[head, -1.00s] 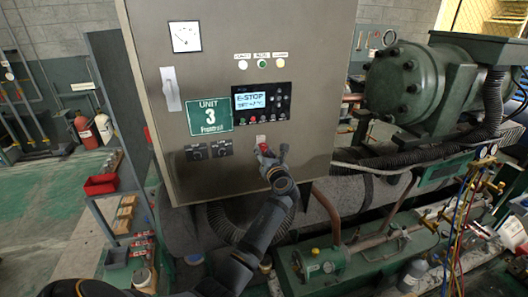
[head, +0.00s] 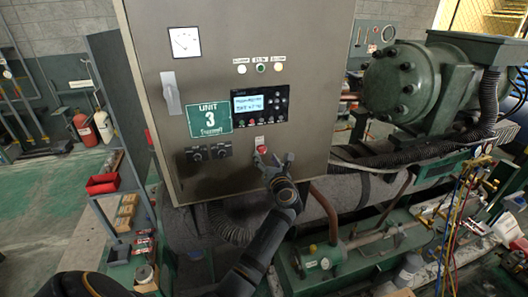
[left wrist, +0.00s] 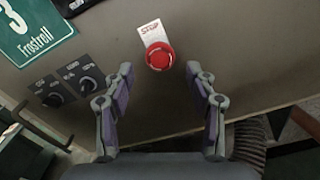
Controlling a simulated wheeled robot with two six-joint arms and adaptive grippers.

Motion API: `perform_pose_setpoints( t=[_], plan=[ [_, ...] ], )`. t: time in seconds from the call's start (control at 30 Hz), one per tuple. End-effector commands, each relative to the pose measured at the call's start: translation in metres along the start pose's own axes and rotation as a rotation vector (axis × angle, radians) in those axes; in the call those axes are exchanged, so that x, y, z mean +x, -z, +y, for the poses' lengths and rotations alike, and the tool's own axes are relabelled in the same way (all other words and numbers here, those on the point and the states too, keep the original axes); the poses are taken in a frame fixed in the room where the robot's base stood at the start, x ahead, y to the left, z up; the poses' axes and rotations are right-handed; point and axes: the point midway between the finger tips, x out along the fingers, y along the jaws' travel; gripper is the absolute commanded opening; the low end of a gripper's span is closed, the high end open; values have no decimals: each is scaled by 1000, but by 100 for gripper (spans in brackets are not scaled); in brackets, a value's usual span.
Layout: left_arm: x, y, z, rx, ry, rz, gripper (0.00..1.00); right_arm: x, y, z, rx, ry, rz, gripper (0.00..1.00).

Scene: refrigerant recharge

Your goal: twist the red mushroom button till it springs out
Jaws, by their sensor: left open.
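The red mushroom button (head: 265,149) is low on the grey cabinet front, under a small white label. In the left wrist view the button (left wrist: 159,58) shows whole, with the STOP label (left wrist: 152,31) above it. My left gripper (head: 273,158) is open and empty, just below and to the right of the button in the head view. In the left wrist view the open fingers (left wrist: 159,75) stand apart, one to each side below the button, and do not touch it. My right gripper is not in view.
The cabinet (head: 240,60) carries a lit display (head: 248,103), a grey handle (head: 170,93), a green Unit 3 sign (head: 209,118) and two black knobs (left wrist: 70,89). A green compressor (head: 410,82) and hoses (head: 459,215) stand to the right.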

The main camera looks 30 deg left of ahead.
Motion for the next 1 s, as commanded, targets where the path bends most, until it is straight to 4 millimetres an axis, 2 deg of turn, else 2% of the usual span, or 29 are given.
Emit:
perform_pose_setpoints(
  t=[0.03,0.43,1.0],
  plan=[
    [-6,-3,1,0,1,2,57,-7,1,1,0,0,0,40],
    [-48,-1,0,0,0,2,57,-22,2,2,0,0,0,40],
    [-51,4,2,-20,-1,9,57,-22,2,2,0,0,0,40]
  ],
)
